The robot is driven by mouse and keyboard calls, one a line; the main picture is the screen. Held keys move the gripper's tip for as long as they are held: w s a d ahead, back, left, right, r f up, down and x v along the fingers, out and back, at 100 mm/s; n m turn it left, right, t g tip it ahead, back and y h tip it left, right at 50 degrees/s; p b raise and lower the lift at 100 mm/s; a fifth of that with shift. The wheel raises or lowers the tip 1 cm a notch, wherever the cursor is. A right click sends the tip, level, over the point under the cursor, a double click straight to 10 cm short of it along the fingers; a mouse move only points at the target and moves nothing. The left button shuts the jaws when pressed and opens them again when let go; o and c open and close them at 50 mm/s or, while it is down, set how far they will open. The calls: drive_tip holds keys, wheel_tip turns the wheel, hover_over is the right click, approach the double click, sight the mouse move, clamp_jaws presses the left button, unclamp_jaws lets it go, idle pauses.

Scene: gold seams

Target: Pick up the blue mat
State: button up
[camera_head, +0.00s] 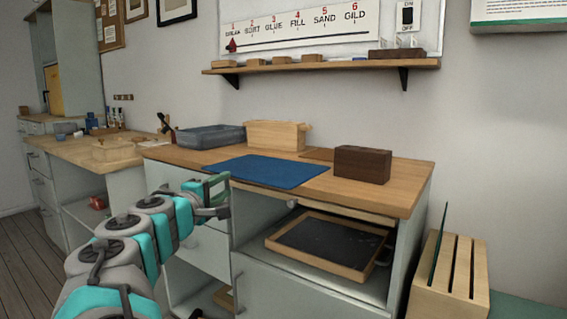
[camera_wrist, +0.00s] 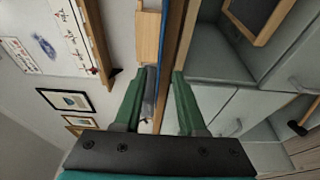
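The blue mat (camera_head: 265,171) lies flat on the wooden bench top, near its front edge. In the wrist view the mat shows only as a thin blue sliver (camera_wrist: 158,62), seen nearly edge-on. My gripper (camera_head: 218,187) is in front of the bench, by the mat's front left side; it also shows in the wrist view (camera_wrist: 160,74). Its two green fingers are apart, with nothing held between them. In the wrist view, which is turned sideways, the bench edge runs between the fingers. I cannot tell how far the fingertips are from the mat.
A grey-blue bin (camera_head: 210,137) and a pale wooden box (camera_head: 277,135) stand behind the mat. A dark brown block (camera_head: 362,165) stands to its right. Below the bench top (camera_head: 405,190), an open shelf holds a dark tray (camera_head: 325,243). A slotted wooden rack (camera_head: 450,280) stands at right.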

sight(240, 176)
drive_tip(key=shift+x, duration=3.9)
drive_tip(key=shift+s+d+f, duration=0.1)
clamp_jaws()
